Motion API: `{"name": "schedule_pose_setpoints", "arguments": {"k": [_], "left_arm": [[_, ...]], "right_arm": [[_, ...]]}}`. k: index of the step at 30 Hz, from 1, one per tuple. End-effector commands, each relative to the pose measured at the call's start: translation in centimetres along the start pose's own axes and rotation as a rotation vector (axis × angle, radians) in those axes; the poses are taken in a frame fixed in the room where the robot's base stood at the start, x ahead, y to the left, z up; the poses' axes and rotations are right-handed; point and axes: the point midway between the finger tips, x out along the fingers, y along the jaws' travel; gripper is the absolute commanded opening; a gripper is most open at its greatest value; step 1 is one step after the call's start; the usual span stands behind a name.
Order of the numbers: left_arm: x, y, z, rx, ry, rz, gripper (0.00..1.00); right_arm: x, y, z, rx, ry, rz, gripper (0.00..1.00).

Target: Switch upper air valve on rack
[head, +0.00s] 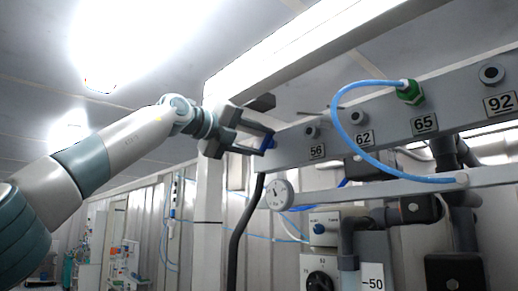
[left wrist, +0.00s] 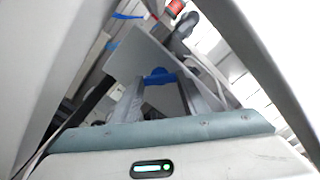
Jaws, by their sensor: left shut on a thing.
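In the left wrist view the blue handle (left wrist: 159,76) sits between the fingertips of my left gripper (left wrist: 163,84). The fingers hide part of the handle, so its exact turn is hard to tell. My right gripper is in neither view.
A round gauge (head: 279,194) and a black hose (head: 239,225) hang below the beam's left end. A blue air tube (head: 344,132) loops from a green fitting (head: 410,92). Labelled ports line the beam. Dark pipes and a control box (head: 323,228) stand below.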

Motion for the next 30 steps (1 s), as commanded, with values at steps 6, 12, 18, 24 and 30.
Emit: {"name": "schedule_pose_setpoints", "arguments": {"k": [6,12,18,24,30], "left_arm": [[-0.1,0.0,0.1,-0.204,-0.005,-0.003,0.18],[-0.1,0.0,0.1,-0.366,-0.005,-0.003,0.18],[-0.1,-0.1,0.2,-0.476,-0.005,-0.003,0.18],[-0.1,-0.1,0.3,-0.53,-0.006,-0.003,0.18],[-0.1,-0.1,0.3,-0.541,-0.006,-0.003,0.18]], "right_arm": [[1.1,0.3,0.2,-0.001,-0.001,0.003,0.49],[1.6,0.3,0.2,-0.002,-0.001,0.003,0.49],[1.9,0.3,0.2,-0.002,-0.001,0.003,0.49],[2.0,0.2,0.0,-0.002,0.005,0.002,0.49],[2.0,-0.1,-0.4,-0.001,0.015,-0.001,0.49]]}}
